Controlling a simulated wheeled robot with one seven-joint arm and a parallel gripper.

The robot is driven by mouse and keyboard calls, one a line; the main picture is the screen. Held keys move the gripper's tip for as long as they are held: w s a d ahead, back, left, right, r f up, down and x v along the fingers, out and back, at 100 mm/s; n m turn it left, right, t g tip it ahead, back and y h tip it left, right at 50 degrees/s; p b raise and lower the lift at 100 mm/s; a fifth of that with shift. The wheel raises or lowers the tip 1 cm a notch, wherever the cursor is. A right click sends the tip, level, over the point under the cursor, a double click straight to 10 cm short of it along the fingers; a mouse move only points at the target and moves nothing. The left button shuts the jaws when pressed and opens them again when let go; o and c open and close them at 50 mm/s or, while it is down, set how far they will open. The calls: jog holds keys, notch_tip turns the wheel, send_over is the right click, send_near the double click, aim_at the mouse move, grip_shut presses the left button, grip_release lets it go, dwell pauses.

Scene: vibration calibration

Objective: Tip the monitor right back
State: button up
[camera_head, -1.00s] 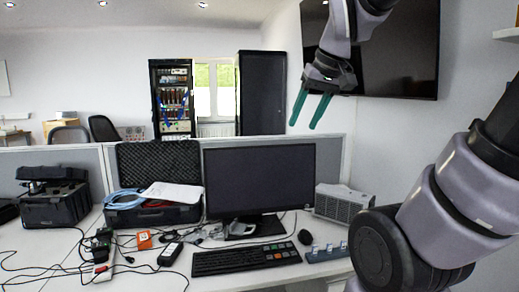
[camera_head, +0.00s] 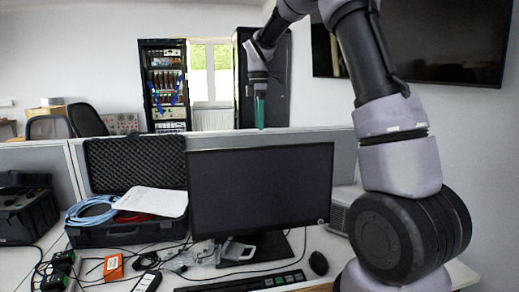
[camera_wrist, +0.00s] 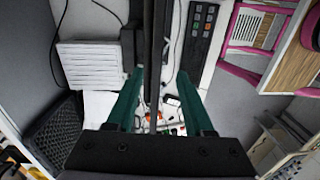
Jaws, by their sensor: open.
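The black monitor (camera_head: 260,187) stands upright on its stand on the desk, its dark screen facing the head camera. In the wrist view its thin top edge (camera_wrist: 149,40) runs as a dark upright strip between the fingers. My gripper (camera_head: 259,122) hangs with green fingers pointing down, just above the monitor's top edge in the head view. In the wrist view my gripper (camera_wrist: 159,78) is open, with a finger on either side of the strip and visible gaps. I cannot tell how far the fingertips reach below the edge.
An open black foam-lined case (camera_head: 135,165) with papers and blue cable stands left of the monitor. The keyboard (camera_head: 245,283) and mouse (camera_head: 318,263) lie in front. A white vented box (camera_wrist: 88,65) is beside the monitor. A grey partition (camera_head: 342,150) runs behind. Cables clutter the left desk.

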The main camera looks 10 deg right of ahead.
aim_at(260, 151)
jog(key=shift+w+f, duration=0.25)
jog(key=shift+w, duration=0.05)
jog(key=shift+f, duration=0.3)
jog(key=f, duration=0.6)
jog(key=s+f, duration=0.1)
jog(key=f, duration=0.3)
grip_shut()
jog(key=shift+r, duration=0.1)
dwell(0.6)
